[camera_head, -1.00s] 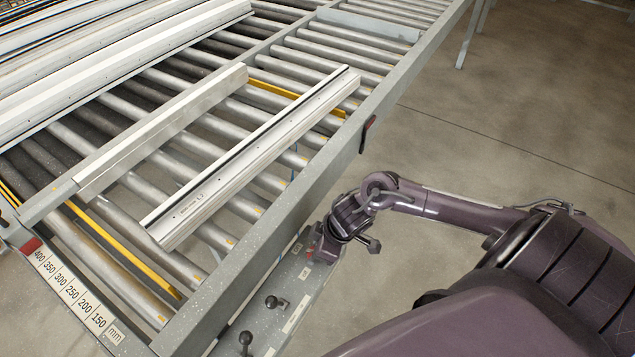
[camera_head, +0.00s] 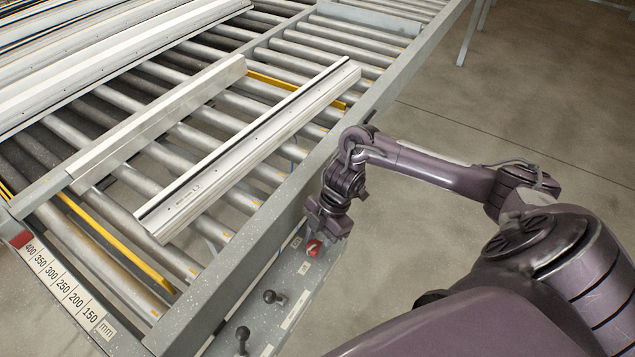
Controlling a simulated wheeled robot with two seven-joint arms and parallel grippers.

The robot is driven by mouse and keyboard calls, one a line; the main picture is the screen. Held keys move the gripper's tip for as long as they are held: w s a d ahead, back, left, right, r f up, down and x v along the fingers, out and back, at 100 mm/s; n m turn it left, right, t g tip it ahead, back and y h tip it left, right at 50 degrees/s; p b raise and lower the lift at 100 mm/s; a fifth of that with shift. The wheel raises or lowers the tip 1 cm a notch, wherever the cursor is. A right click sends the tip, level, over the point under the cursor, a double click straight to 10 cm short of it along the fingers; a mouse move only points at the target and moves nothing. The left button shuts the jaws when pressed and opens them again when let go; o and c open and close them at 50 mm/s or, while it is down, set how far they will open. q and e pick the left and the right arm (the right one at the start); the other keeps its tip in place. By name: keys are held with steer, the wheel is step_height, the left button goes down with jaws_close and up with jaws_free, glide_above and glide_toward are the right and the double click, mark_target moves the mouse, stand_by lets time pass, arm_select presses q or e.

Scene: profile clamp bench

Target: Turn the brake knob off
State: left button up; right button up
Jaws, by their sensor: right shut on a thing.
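The red brake knob (camera_head: 313,247) sits on the grey side panel (camera_head: 290,293) at the front of the roller bench. My right gripper (camera_head: 318,235) reaches down over the knob from above. It is shut on the knob, whose lower part shows below the fingers. The gripper hides the knob's upper part, and its exact turn angle is hard to read. My left gripper is not in view.
A pale profile (camera_head: 240,155) lies across the rollers. A millimetre scale (camera_head: 65,285) is at lower left. Open floor (camera_head: 530,110) lies to the right.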

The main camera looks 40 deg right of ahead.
steer(key=shift+w+n+g, duration=0.15)
steer(key=shift+n+g, duration=0.15)
steer(key=shift+n, duration=0.8)
steer(key=shift+n+g, duration=0.3)
steer(key=shift+n, duration=0.4)
steer(key=o, duration=1)
steer(key=shift+p+v, duration=0.3)
steer(key=shift+v, duration=3.6)
steer(key=shift+a, duration=0.15)
